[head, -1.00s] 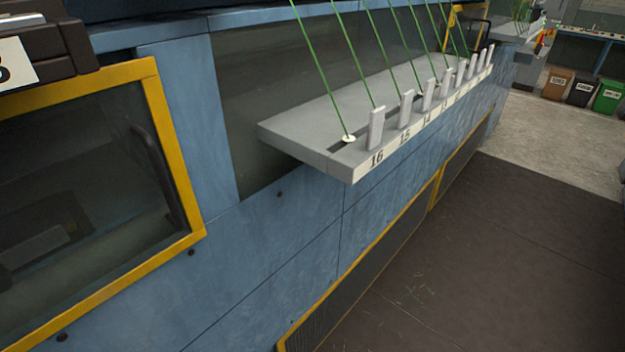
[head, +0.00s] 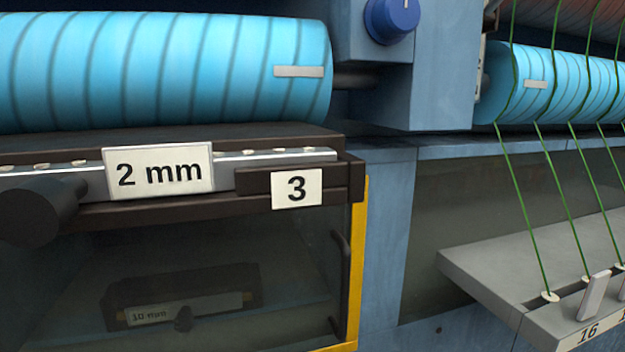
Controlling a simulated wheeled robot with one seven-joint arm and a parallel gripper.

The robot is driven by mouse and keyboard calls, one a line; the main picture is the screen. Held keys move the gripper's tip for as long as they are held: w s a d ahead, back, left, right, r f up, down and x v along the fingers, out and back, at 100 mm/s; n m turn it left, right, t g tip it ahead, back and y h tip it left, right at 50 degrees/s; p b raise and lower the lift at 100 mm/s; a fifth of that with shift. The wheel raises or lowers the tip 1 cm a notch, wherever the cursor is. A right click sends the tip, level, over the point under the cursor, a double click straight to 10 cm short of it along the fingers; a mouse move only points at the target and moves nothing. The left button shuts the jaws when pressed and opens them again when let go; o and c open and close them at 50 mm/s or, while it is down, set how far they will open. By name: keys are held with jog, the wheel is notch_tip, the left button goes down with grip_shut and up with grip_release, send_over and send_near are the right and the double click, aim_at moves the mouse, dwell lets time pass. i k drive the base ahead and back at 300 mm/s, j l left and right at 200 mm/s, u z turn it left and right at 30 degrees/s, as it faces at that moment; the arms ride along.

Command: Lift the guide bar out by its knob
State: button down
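The guide bar (head: 228,174) is a grey metal strip with several small light eyelets along its top. It sits in a dark holder (head: 120,215) under a large blue roller, and a white "2 mm" plate (head: 158,171) is on its front. A dark round knob (head: 40,212) sticks out toward me at the left end. A white "3" label (head: 297,189) is on the holder's right end block. A second bar marked "10 mm" (head: 185,308) with a small dark knob (head: 183,319) shows dimly behind the window below. My gripper is not in view.
A yellow-framed window door (head: 357,260) with a dark handle (head: 342,270) is below the holder. A grey shelf (head: 500,265) marked 16 juts out at the right, with green strands running up to another blue roller (head: 540,85). A blue dial (head: 392,18) is above.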

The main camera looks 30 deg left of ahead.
aim_at(38, 202)
jog(key=u, duration=1.2)
jog(key=i+l+u, duration=0.15)
jog(key=l+u, duration=0.15)
jog(key=l, duration=0.45)
jog(key=l+u, duration=0.3)
jog(key=l, duration=0.5)
